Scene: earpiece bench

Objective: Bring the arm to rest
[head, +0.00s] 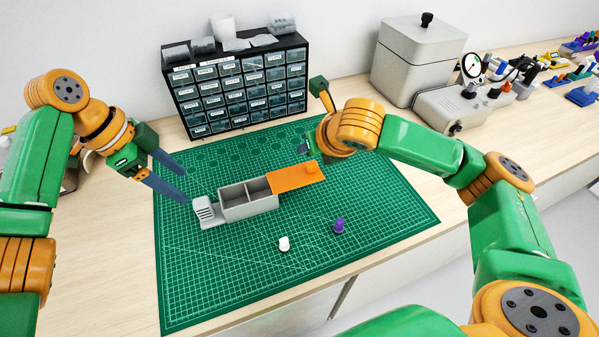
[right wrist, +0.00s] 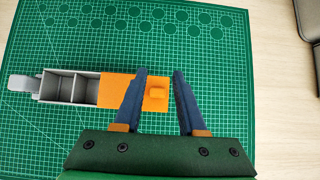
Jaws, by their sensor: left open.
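My left gripper (head: 184,187) is open and empty, just left of the grey ribbed end piece (head: 203,207) of a box. The grey box (head: 250,212) lies on the green mat (head: 200,290) with two empty open compartments. An orange lid (head: 290,178) with a small raised tab covers its right part; it also shows in the right wrist view (right wrist: 118,88). My right gripper (right wrist: 160,73) is open with nothing between its fingers. It is above the mat near the lid's right end. In the head view its fingers are mostly hidden behind my right arm.
A white earpiece (head: 284,244) and a purple one (head: 339,226) stand on the front of the mat. A dark drawer cabinet (head: 238,92) stands at the back. A grey lidded container (head: 418,62) and a gauge device (head: 470,100) are at back right. The mat's front left is clear.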

